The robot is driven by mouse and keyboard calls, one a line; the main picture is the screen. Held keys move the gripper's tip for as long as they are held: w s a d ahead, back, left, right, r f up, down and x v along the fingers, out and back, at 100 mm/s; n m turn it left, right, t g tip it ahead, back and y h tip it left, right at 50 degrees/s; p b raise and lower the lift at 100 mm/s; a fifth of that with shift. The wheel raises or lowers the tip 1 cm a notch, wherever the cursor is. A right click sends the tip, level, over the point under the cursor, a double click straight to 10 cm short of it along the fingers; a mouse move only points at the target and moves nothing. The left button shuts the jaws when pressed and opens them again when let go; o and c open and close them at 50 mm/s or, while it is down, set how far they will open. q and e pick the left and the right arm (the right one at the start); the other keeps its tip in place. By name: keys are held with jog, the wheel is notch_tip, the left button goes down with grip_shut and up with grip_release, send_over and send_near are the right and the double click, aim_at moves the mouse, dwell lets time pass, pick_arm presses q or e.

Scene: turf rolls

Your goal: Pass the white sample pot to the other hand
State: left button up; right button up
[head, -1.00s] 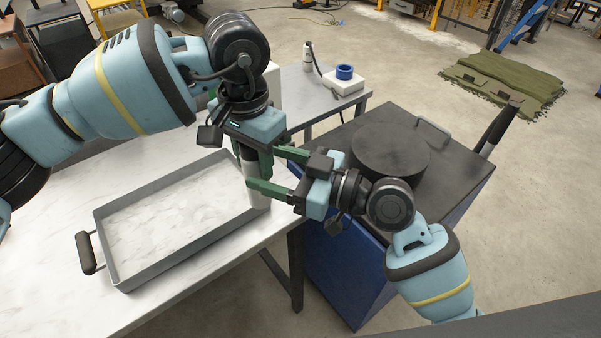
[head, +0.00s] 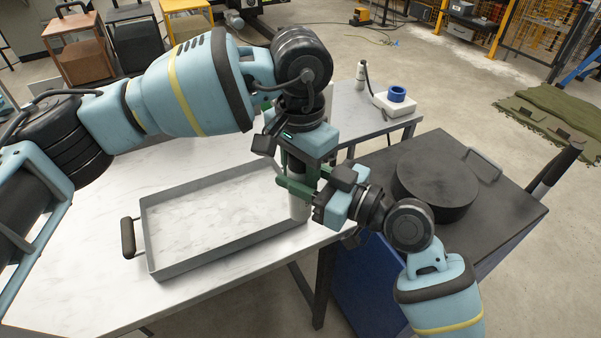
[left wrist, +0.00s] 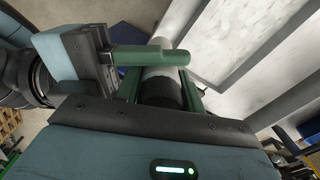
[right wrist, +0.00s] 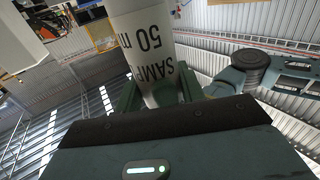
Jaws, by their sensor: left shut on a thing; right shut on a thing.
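The white sample pot (head: 299,207) is upright over the near right end of the grey tray, between my two grippers. My left gripper (head: 298,165) points down from above and is shut on its dark upper end (left wrist: 160,92). My right gripper (head: 297,187) reaches in from the right and is shut on the pot's white body just below. In the right wrist view the pot (right wrist: 148,48) shows black lettering between green fingers. In the left wrist view a green finger of my right gripper (left wrist: 148,57) crosses the pot. The pot's lower end is partly hidden.
The grey tray (head: 215,256) with a black handle lies on the white table (head: 75,285). A dark cart top (head: 508,205) at the right bears a round black block (head: 435,183). A blue ring (head: 397,93) sits on a white box behind. The table's front left is clear.

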pick_arm(q)
jog(key=o, duration=1.4)
